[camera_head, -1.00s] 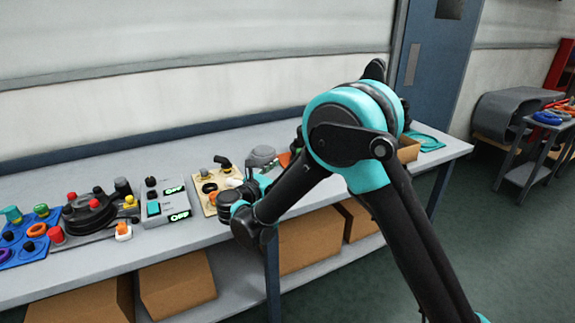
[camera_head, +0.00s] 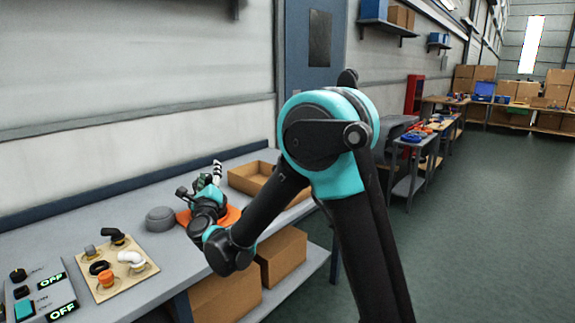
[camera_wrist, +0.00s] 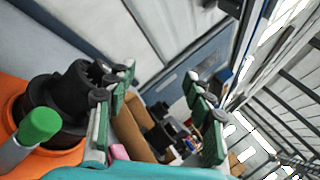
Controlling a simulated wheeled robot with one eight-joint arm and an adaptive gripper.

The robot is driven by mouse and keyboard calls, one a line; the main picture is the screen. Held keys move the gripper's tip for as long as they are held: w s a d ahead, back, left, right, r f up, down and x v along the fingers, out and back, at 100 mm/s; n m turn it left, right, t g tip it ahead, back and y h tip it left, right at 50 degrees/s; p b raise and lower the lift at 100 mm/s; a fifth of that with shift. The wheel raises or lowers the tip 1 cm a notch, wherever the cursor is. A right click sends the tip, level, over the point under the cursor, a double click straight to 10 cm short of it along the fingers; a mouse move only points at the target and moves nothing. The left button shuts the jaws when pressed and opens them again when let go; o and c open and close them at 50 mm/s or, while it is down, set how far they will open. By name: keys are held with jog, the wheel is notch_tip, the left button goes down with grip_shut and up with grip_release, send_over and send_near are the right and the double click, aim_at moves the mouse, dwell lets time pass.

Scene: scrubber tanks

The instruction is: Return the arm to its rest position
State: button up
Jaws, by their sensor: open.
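My arm (camera_head: 262,215) is bent at the elbow, with its forearm reaching down and left over the workbench. My gripper (camera_head: 215,170) is at the far end, above the bench near an orange round piece (camera_head: 222,217). In the wrist view my gripper (camera_wrist: 165,105) has its two green-padded fingers spread apart with nothing held between them. The orange piece (camera_wrist: 15,105) is at the left of that view, with a black fitting (camera_wrist: 65,100) and a green-capped part (camera_wrist: 40,125) beside the left finger.
An open cardboard tray (camera_head: 252,178) stands on the bench (camera_head: 130,290) past the gripper. A grey round lid (camera_head: 160,218) and a beige board (camera_head: 115,270) with fittings lie nearer. A switch box (camera_head: 40,295) is at lower left. The floor (camera_head: 470,230) at right is clear.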

jog(key=s+d+f+n+g+y, duration=0.2)
jog(key=d+f+n+g, duration=0.2)
jog(key=d+n, duration=0.6)
jog(key=s+d+f+n+g+y, duration=0.2)
jog(key=d+f+n+g, duration=0.2)
jog(key=d+n, duration=0.55)
jog(key=s+d+f+n+g+h, duration=0.3)
jog(key=s+d+f+g+h, duration=0.1)
jog(key=s+d+f, duration=0.5)
jog(key=s+d+f+n+g+h, duration=0.3)
jog(key=s+d+f, duration=0.7)
jog(key=d, duration=0.7)
jog(key=s+g+h, duration=0.1)
jog(key=s, duration=0.2)
jog(key=shift+s+g, duration=0.2)
jog(key=shift+g, duration=0.1)
